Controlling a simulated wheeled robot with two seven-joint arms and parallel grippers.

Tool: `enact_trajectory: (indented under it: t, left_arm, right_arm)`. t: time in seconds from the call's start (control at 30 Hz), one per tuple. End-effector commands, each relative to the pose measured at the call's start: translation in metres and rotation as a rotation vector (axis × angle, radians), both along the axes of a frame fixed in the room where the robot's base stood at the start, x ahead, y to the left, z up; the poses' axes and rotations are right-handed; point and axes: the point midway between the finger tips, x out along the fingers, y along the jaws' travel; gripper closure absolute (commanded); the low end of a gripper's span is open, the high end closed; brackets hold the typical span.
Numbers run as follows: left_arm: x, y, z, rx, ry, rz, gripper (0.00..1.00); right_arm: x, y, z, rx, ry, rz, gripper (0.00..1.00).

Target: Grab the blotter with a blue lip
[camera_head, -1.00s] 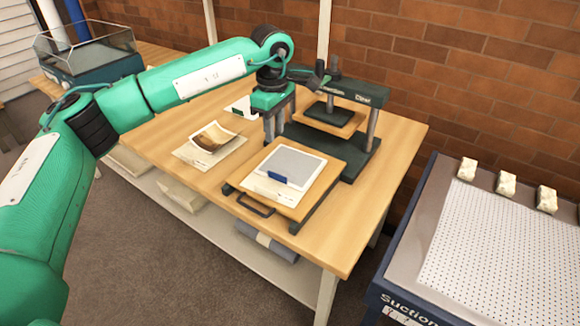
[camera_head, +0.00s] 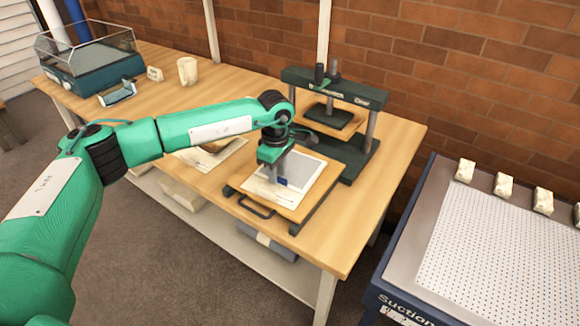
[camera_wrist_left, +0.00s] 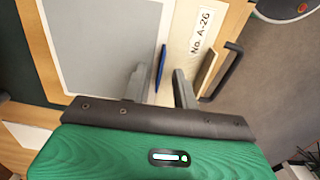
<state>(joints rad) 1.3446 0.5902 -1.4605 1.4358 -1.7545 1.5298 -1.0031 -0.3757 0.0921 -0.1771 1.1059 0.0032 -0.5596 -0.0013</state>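The blotter (camera_head: 306,169) is a grey sheet with a pale border, lying flat on a wooden board (camera_head: 322,192). It also shows in the left wrist view (camera_wrist_left: 100,45). Its blue lip (camera_wrist_left: 160,67) stands along one edge and is partly visible in the head view (camera_head: 283,181). My left gripper (camera_head: 275,180) points down over the board at that edge. In the left wrist view the fingers (camera_wrist_left: 160,80) are open, one on each side of the lip, with gaps to it. I cannot tell their exact height above the board. My right gripper is not in view.
A dark green press (camera_head: 335,88) stands behind the board. A black handle (camera_head: 256,208) sticks out at the board's front; a label reading No. A-26 (camera_wrist_left: 200,30) lies beside the lip. A mug (camera_head: 187,71) stands at the back left. A suction table (camera_head: 480,240) is at right.

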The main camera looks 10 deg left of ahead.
Motion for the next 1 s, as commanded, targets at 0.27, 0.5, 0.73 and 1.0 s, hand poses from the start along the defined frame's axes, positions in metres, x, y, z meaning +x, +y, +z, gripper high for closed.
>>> enact_trajectory:
  t: [0.27, 0.5, 0.73, 1.0]
  left_arm:
    - [0.000, 0.000, -0.006, 0.000, -0.001, 0.000, 0.71]
    - [0.000, 0.000, -0.005, 0.000, -0.001, 0.001, 1.00]
    - [0.000, 0.000, -0.005, 0.000, -0.001, 0.001, 1.00]
    - [0.001, 0.000, 0.007, -0.002, -0.004, 0.001, 1.00]
  right_arm:
    - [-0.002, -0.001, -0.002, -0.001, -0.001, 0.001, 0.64]
    - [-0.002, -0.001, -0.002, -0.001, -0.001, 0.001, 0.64]
    - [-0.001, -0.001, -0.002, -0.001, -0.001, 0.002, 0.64]
    - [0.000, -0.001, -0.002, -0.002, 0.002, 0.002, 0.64]
